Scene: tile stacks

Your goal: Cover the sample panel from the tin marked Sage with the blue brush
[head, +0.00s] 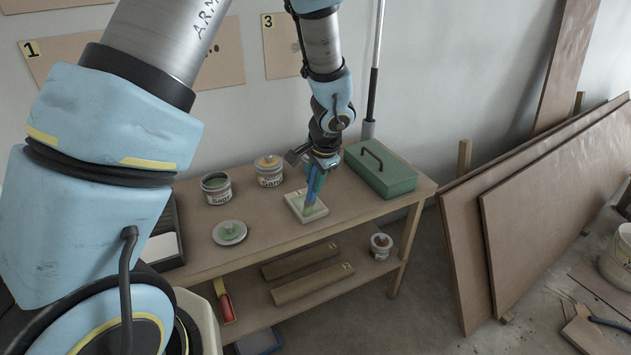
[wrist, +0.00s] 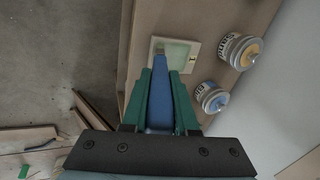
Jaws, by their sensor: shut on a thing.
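My gripper (head: 318,170) is shut on the blue brush (head: 312,185), which points down. In the wrist view the brush (wrist: 160,103) sits between my green fingers, its tip over the sample panel. The pale-edged panel (head: 292,198) lies on the bench top with green paint across much of its face; it also shows in the wrist view (wrist: 179,53). The tip looks at or just above the panel; contact is unclear. An open tin (head: 216,190) stands left of the panel, its label too small to read surely. A lid with green on it (head: 229,232) lies in front.
A tin with an ochre-topped lid (head: 269,170) stands behind the panel. The wrist view also shows a blue-topped tin (wrist: 211,97) nearby. A green box (head: 381,172) stands at the bench's right end. A small tin (head: 381,246) sits on the lower shelf. Boards (head: 560,215) lean at right.

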